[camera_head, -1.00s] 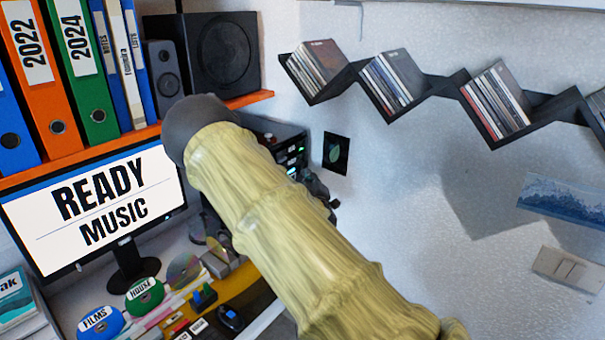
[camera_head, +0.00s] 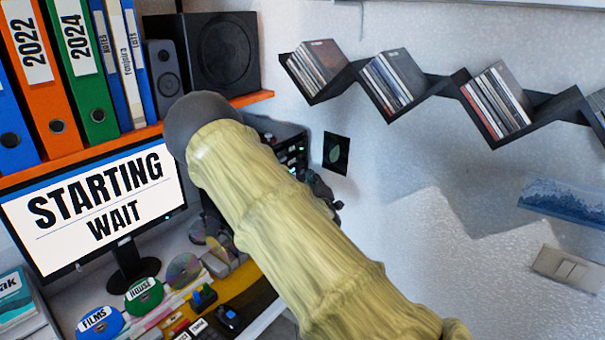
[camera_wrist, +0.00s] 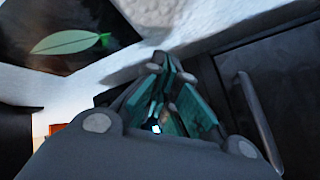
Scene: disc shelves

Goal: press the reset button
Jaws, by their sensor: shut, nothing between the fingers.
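I cannot pick out the reset button in either view. A dark device (camera_head: 292,152) with small lit green and white spots stands behind my arm in the head view, partly covered. My gripper (camera_wrist: 163,65) shows in the wrist view with its fingers drawn together and nothing between them. It is in front of a dark panel (camera_wrist: 275,75) with a vertical handle-like bar; I cannot tell whether it touches anything. In the head view my gripper (camera_head: 322,192) is a small dark shape, mostly hidden by my arm, beside the device. The monitor (camera_head: 100,210) reads "STARTING WAIT".
A dark card with a green leaf (camera_head: 336,153) is on the wall near my gripper. Binders (camera_head: 85,70) and speakers (camera_head: 222,52) stand on the orange shelf. Zigzag disc shelves (camera_head: 455,85) hang at right. Labelled disc cases (camera_head: 100,321) and loose items cover the desk.

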